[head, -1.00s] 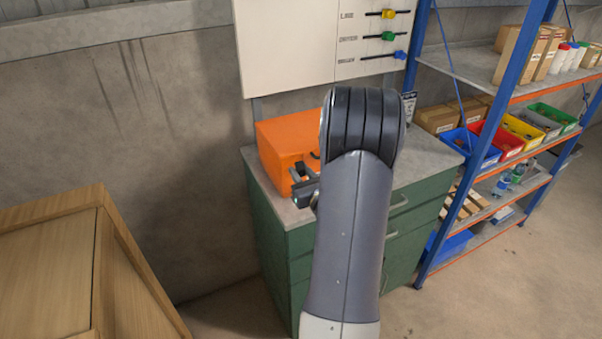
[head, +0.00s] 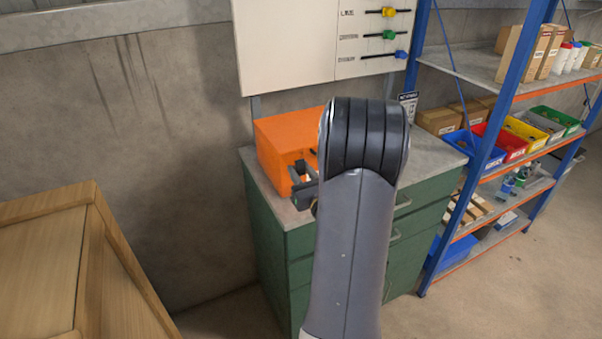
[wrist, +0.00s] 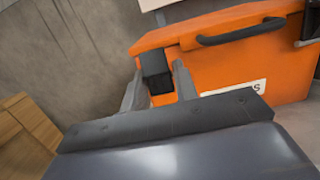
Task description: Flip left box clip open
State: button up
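An orange box (head: 283,140) stands on the green cabinet's grey top, partly hidden behind my arm in the head view. The wrist view shows its front (wrist: 225,68), with a dark handle (wrist: 243,31) near the top edge. The black left clip (wrist: 156,73) is on the front's left part. My gripper (wrist: 158,84) is open at the box front, one finger on each side of the left clip. I cannot tell whether the fingers touch it. In the head view my gripper (head: 304,183) is close to the box's front and partly hidden by my arm.
The green cabinet (head: 270,235) has a narrow top. A white panel (head: 285,45) with coloured sliders hangs above. A shelf rack (head: 490,130) with bins and cartons stands at right. A wooden crate (head: 45,250) is at lower left. Part of the right clip (wrist: 311,30) shows at the wrist view's edge.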

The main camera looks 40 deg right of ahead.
jog(key=o, duration=0.3)
jog(key=shift+o, duration=0.2)
jog(key=b+v, duration=0.2)
jog(key=v, duration=0.9)
jog(key=shift+b, duration=0.3)
jog(key=shift+w, duration=0.1)
jog(key=p+x, duration=0.3)
jog(key=x, duration=0.8)
jog(key=shift+r, duration=0.2)
jog(key=shift+g+p, duration=0.3)
jog(key=shift+p, duration=0.5)
